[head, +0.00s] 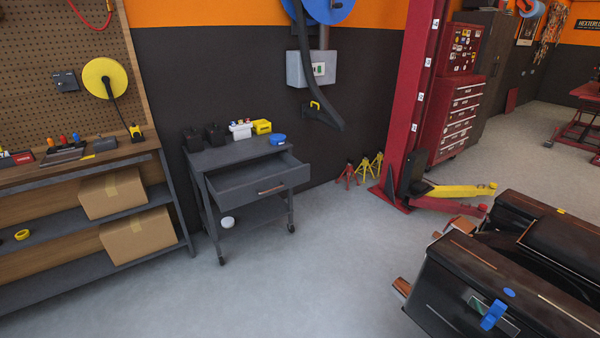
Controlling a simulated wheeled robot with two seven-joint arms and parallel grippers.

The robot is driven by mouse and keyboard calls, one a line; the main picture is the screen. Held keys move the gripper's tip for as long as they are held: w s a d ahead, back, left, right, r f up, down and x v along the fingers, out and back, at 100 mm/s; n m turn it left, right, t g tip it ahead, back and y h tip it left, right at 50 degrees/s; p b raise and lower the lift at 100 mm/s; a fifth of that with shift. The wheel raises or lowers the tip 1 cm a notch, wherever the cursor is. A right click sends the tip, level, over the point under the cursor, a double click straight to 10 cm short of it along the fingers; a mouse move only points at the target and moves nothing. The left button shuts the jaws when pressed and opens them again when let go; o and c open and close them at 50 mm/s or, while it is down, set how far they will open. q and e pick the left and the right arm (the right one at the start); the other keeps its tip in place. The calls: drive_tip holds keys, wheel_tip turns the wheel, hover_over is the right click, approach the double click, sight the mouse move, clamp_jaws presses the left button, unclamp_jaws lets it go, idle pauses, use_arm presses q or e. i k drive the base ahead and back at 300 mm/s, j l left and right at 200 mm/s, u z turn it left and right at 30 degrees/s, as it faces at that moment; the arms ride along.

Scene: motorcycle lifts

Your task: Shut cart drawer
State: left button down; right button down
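The dark grey cart (228,157) stands against the dark wall, left of centre in the head view. Its drawer (257,190) is open, pulled out toward the front right, with part of the dark inside showing. I see nothing lying in that visible part. Neither of my grippers is in view, and nothing touches the drawer.
A workbench (90,162) is at left. A bulky dark object with copper trim (500,275) fills the lower right. The floor (300,280) before the cart is clear.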

sight(231, 186)
drive_tip(key=i+l+u, duration=0.2)
drive_tip(key=i+u, duration=0.15)
drive_tip(key=i+l+u, duration=0.65)
